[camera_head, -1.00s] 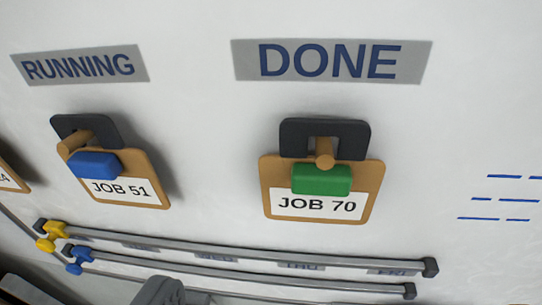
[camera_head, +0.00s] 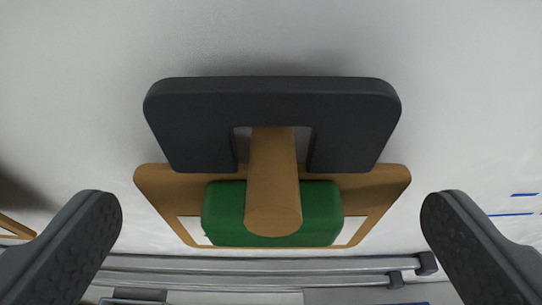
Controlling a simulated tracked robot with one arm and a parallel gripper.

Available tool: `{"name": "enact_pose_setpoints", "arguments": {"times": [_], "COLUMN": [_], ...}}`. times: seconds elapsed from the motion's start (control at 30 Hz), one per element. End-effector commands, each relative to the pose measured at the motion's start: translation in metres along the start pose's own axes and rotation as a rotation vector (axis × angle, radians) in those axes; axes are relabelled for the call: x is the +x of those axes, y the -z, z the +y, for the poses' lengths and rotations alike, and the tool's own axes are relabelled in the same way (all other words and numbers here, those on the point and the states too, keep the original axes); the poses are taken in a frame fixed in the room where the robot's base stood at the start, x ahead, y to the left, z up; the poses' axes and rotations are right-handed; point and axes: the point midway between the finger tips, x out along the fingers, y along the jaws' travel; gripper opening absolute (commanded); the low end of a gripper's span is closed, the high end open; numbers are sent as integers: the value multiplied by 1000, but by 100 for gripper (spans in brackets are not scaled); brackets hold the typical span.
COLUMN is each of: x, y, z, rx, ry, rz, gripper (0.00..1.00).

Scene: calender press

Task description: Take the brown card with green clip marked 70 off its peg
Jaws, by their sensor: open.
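The brown card (camera_head: 375,185) with its green clip (camera_head: 322,212) hangs on a wooden peg (camera_head: 272,185) in the middle of the view. A dark hanger plate (camera_head: 272,100) with a notch sits at its top, and the peg passes through the notch and points towards me. The peg and clip hide the number on the white label. My gripper (camera_head: 271,235) is open, with one dark finger to the left of the card and the other to the right. Neither finger appears to touch the card.
Grey rails (camera_head: 230,270) run along the wall just below the card. The edge of another brown card (camera_head: 15,228) shows at the far left. Blue marks (camera_head: 515,213) are on the wall at the right. The wall above the hanger plate is clear.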

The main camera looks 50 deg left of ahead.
Motion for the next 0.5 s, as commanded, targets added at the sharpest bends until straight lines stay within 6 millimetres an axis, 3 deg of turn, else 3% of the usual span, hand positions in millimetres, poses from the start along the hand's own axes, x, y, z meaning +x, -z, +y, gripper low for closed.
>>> {"name": "enact_pose_setpoints", "arguments": {"times": [0.13, 0.37, 0.5], "x": [16, 18, 18], "y": [1, 1, 0], "z": [-1, 0, 0], "rx": [-1, 0, 0], "ry": [2, 0, 0], "rz": [0, 2, 2], "gripper": [100, 100, 68]}}
